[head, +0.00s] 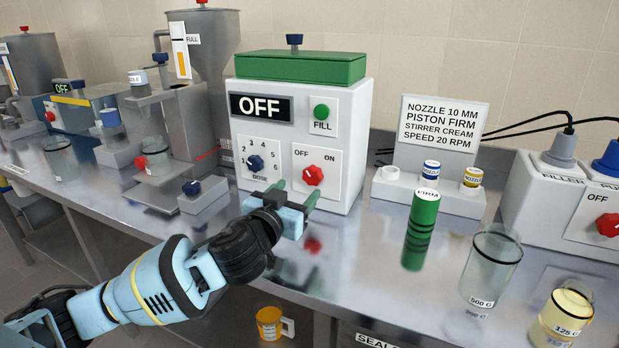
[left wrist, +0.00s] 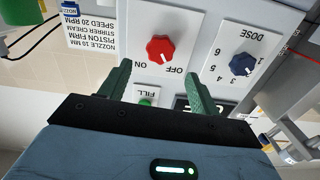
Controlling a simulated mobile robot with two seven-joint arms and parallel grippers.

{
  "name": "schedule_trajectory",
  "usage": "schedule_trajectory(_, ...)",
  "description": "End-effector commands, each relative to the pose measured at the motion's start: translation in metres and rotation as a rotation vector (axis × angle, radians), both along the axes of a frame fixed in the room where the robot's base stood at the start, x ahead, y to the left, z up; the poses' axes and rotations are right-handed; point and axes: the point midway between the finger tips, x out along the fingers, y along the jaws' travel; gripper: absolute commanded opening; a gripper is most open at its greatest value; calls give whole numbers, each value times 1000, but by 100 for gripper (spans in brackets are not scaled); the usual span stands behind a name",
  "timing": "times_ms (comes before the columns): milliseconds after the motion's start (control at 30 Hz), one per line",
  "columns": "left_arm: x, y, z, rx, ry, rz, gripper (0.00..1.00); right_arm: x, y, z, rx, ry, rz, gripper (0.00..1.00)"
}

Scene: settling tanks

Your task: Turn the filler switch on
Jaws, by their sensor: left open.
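The filler box (head: 300,150) is white with a green lid, and its black display (head: 262,107) reads OFF. Its red switch knob (head: 313,175) sits on a plate marked OFF at left and ON at right. My left gripper (head: 297,190) is open and empty, just in front of and below the knob. In the left wrist view, upside down, the red knob (left wrist: 160,49) lies ahead, between and beyond the two green fingers (left wrist: 157,78), apparently untouched. My right gripper is not in view.
A blue dose knob (head: 256,163) and green FILL button (head: 321,112) share the panel. A green cylinder (head: 422,230), glass beakers (head: 492,262) and another box with a red OFF knob (head: 608,224) stand right. A small blue-knobbed block (head: 203,195) stands left of the gripper.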

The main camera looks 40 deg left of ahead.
Motion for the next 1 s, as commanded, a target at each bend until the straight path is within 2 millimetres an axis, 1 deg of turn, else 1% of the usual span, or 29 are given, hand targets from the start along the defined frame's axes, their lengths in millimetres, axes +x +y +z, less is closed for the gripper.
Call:
schedule_trajectory(300, 42, 11, 2, 0, -2, 3, 63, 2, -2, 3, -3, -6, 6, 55)
schedule_trajectory(500, 61, 15, 1, -1, 0, 1, 63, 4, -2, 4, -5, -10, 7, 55)
schedule_trajectory(667, 67, 16, 1, -1, 0, 1, 63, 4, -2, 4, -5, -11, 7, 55)
schedule_trajectory(933, 68, 16, 0, -1, 1, 1, 63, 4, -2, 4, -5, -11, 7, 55)
schedule_trajectory(1000, 68, 16, 0, -1, 1, 1, 53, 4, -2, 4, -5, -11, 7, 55)
